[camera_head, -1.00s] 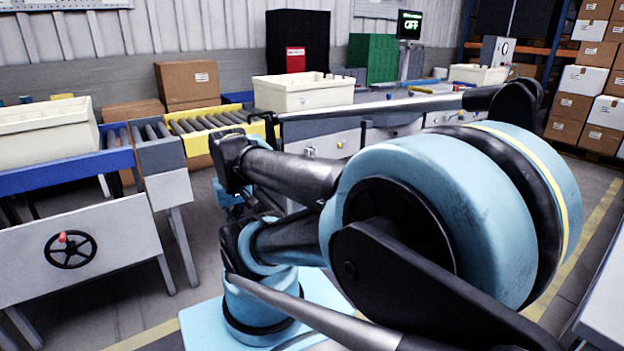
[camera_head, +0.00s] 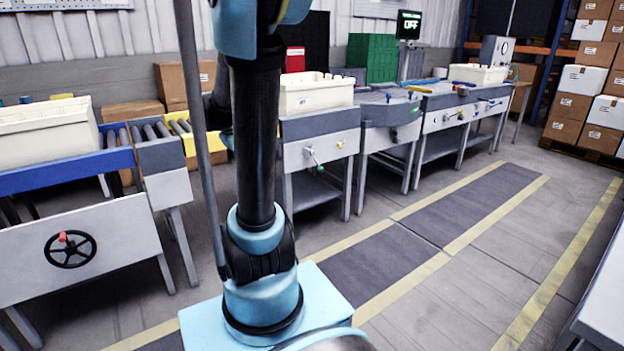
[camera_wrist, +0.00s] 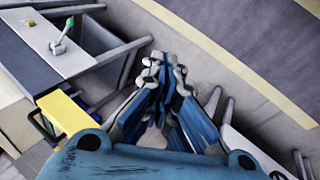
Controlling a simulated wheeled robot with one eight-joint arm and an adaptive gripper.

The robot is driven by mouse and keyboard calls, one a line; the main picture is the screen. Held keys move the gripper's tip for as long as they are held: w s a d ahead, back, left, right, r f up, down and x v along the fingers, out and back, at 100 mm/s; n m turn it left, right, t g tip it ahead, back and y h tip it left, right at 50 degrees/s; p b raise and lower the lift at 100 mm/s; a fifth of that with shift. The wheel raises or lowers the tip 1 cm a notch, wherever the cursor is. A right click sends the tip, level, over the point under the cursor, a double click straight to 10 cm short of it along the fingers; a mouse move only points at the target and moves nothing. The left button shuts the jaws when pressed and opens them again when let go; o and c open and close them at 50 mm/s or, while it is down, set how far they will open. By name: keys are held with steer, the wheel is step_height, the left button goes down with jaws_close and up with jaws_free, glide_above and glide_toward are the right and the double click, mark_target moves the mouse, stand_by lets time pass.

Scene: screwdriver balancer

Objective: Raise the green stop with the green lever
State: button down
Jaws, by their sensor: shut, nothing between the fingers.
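The green lever (camera_head: 316,162) is on the front panel of the near bench in the head view, its green knob angled down and right. In the wrist view the lever (camera_wrist: 63,35) shows at upper left, its green knob away from my fingers. My gripper (camera_wrist: 165,62) is shut and empty in the wrist view, fingers together, apart from the lever and to its right in the picture. In the head view my arm hides the gripper. I cannot make out the green stop in either view.
A cream crate (camera_head: 316,95) stands on the bench with the lever. A yellow knob (camera_head: 340,143) sits on the same panel. A yellow-ended roller conveyor (camera_head: 188,140) adjoins it at left. More benches (camera_head: 445,118) run right. The floor (camera_head: 450,245) in front is clear.

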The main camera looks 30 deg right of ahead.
steer(key=w+d+f+n+h, duration=0.3)
steer(key=w+d+f, duration=0.2)
steer(key=w+d, duration=0.65)
steer(key=w+d+f+n+h, duration=0.3)
steer(key=w+d, duration=0.5)
steer(key=w, duration=0.6)
steer(key=w+d+f+n+h, duration=0.2)
steer(key=d+f, duration=0.4)
steer(key=f, duration=0.6)
steer(key=w+d+f+n+h, duration=0.2)
steer(key=w+d+f, duration=0.2)
steer(key=f, duration=0.8)
steer(key=d, duration=0.2)
steer(key=shift+w+d, duration=0.35)
steer(key=shift+d, duration=0.05)
steer(key=shift+d, duration=0.1)
steer(key=d+r, duration=0.1)
steer(key=d, duration=1)
steer(key=shift+w+d, duration=0.15)
steer(key=shift+d, duration=0.05)
